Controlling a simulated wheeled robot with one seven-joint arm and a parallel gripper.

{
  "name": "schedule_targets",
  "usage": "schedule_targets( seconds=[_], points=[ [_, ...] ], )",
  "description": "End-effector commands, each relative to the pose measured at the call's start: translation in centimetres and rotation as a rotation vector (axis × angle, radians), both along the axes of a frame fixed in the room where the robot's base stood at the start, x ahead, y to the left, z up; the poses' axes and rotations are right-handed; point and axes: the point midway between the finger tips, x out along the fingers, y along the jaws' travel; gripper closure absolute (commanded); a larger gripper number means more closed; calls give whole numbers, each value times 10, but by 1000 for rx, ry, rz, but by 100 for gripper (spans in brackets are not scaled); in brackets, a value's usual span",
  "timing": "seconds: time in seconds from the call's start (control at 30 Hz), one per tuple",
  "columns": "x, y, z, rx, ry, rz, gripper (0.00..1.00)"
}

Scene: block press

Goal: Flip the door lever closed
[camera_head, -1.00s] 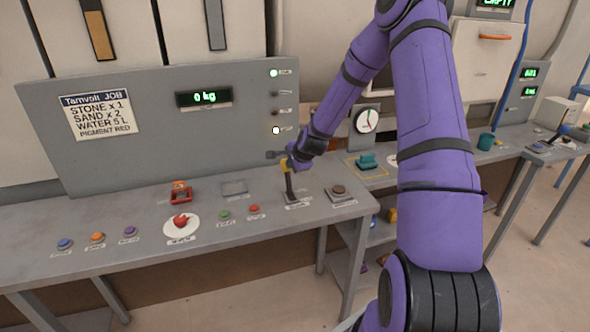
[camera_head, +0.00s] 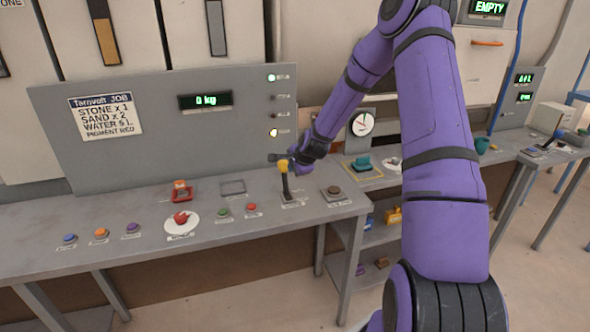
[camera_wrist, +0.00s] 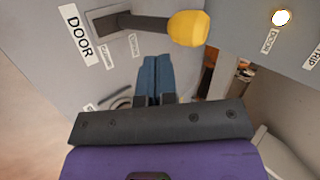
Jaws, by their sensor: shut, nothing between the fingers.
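The door lever is a dark stick with a yellow knob (camera_head: 283,165) rising from its base on the bench. It stands nearly upright in the head view. In the wrist view the lever (camera_wrist: 150,22) runs across the top from a slot beside the DOOR label (camera_wrist: 79,36) to its yellow knob (camera_wrist: 188,28). My gripper (camera_wrist: 155,62) has its two blue fingers together and empty, pointing at the lever just short of the knob. Whether the fingertips touch the lever I cannot tell. In the head view my gripper (camera_head: 275,157) is beside the knob, partly hidden.
A brown button (camera_head: 334,190) sits right of the lever, red (camera_head: 251,207) and green (camera_head: 223,212) buttons to its left. The grey panel (camera_head: 230,140) stands behind, with a lit door lamp (camera_wrist: 282,17). A dial (camera_head: 362,123) stands at right.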

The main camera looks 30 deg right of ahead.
Motion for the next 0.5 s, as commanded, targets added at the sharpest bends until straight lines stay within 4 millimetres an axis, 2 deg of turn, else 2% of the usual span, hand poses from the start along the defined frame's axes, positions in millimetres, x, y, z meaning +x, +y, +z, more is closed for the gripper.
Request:
schedule_targets(
  seconds=[0.37,0.5],
  points=[
    [-23,-2,37,-1,-1,-2,100],
    [-34,-3,57,-2,-2,-3,100]
  ],
)
